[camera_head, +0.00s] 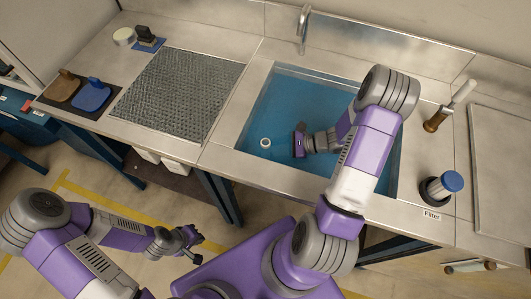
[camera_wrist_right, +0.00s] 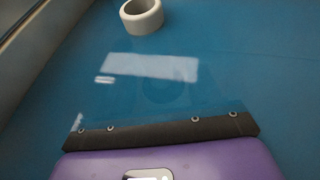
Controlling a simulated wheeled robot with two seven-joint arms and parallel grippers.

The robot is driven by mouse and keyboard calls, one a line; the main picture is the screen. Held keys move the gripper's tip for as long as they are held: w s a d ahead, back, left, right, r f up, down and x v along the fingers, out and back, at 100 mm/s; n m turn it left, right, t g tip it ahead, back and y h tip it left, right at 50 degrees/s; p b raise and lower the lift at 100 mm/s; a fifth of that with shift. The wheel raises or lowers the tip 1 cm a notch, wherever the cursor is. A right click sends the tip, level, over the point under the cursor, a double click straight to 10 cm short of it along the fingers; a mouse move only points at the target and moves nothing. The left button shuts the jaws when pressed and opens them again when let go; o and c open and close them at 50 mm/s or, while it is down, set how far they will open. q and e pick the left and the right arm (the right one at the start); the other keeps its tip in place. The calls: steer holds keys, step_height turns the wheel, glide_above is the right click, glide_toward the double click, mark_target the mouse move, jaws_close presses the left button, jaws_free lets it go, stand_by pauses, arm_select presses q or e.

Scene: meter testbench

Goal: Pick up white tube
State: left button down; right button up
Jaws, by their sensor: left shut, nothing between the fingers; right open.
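The white tube (camera_head: 265,143) is a short, open ring in the left part of the blue sink basin (camera_head: 268,112). In the right wrist view the tube (camera_wrist_right: 142,16) shows near the top edge, its round opening visible. My right gripper (camera_head: 298,142) is low in the basin, to the right of the tube and apart from it. It is open, with nothing seen in it; its purple body and dark edge fill the bottom of the wrist view. My left gripper (camera_head: 192,241) is shut and empty, in front of the bench and below its top.
The sink's metal rim and walls surround my right gripper; a faucet (camera_head: 304,28) stands behind. To the right are a blue-topped filter (camera_head: 450,183) and a wooden-handled brush (camera_head: 436,121). A grey textured mat (camera_head: 178,92) lies left of the sink.

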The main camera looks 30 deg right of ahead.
steer(key=b+x, duration=0.1)
steer(key=x, duration=0.4)
steer(key=shift+s+a+r, duration=0.1)
steer(key=shift+s+a, duration=0.05)
steer(key=c, duration=1.1)
